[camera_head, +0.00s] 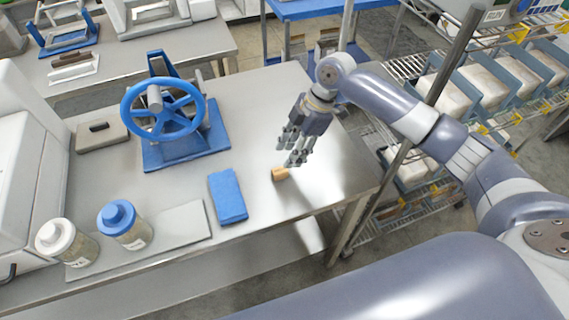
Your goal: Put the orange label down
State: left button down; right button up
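The small orange-tan label (280,174) lies on the steel table, right of the blue cloth-like block and near the table's front edge. My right gripper (288,155) is just above and beyond it, pointing down towards the table. Its fingers look spread apart with nothing between them. The label sits just below the fingertips and looks clear of them, though a light touch cannot be ruled out. My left gripper is not in view.
A blue block (228,197) lies left of the label. A blue handwheel press (165,110) stands behind it. A blue-lidded jar (124,225) and a white-lidded jar (66,243) stand at the front left. A wire rack (480,90) is on the right. The table's right end is clear.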

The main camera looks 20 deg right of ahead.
jog(key=v, duration=0.5)
jog(key=shift+r+b, duration=0.15)
jog(key=shift+b, duration=0.15)
jog(key=shift+s, duration=0.1)
